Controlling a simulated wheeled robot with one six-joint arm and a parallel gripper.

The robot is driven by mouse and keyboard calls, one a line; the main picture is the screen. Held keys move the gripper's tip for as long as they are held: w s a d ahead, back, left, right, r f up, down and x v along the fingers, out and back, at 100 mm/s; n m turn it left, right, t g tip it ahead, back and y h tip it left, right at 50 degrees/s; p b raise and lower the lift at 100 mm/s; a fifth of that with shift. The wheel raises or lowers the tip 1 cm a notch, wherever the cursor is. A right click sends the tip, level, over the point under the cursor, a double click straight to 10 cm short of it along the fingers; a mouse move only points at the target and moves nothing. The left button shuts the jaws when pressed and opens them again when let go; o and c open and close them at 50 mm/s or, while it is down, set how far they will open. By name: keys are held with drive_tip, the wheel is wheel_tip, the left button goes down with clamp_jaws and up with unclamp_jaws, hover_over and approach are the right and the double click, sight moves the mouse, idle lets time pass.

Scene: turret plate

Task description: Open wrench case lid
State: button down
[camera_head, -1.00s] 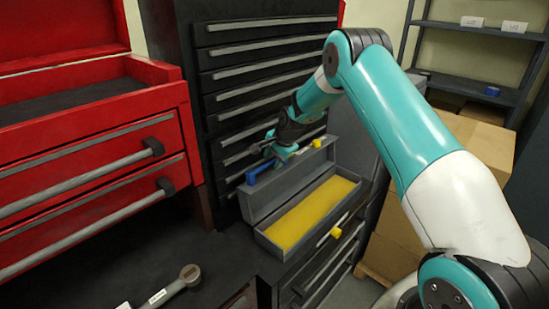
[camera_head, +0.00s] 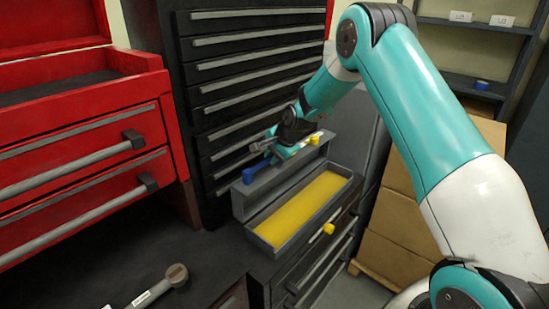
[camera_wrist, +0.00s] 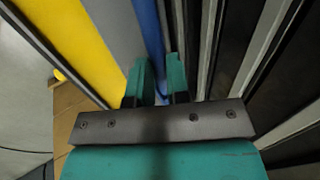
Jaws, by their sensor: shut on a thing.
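The grey wrench case (camera_head: 262,236) sits on the dark bench top with its yellow-lined inside showing in the head view. Its lid (camera_head: 264,186) is raised and stands at the back of the case, close to the black drawer cabinet. A blue bar-shaped handle (camera_head: 254,172) runs along the lid's upper edge. My gripper (camera_head: 279,154) is at that handle. In the wrist view the two green fingers (camera_wrist: 160,80) are closed with the blue handle (camera_wrist: 151,40) between them, and the yellow lining (camera_wrist: 82,38) shows to the left.
A red tool chest (camera_head: 90,140) stands at the left and a black drawer cabinet (camera_head: 215,110) behind the case. A torque wrench (camera_head: 176,275) lies on the bench in front. Cardboard boxes (camera_head: 393,230) and a shelf (camera_head: 470,85) are at the right.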

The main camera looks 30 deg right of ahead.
drive_tip(key=shift+s+d+f, duration=0.1)
drive_tip(key=c, duration=1.1)
unclamp_jaws()
drive_tip(key=b+v, duration=0.4)
drive_tip(key=v, duration=1.3)
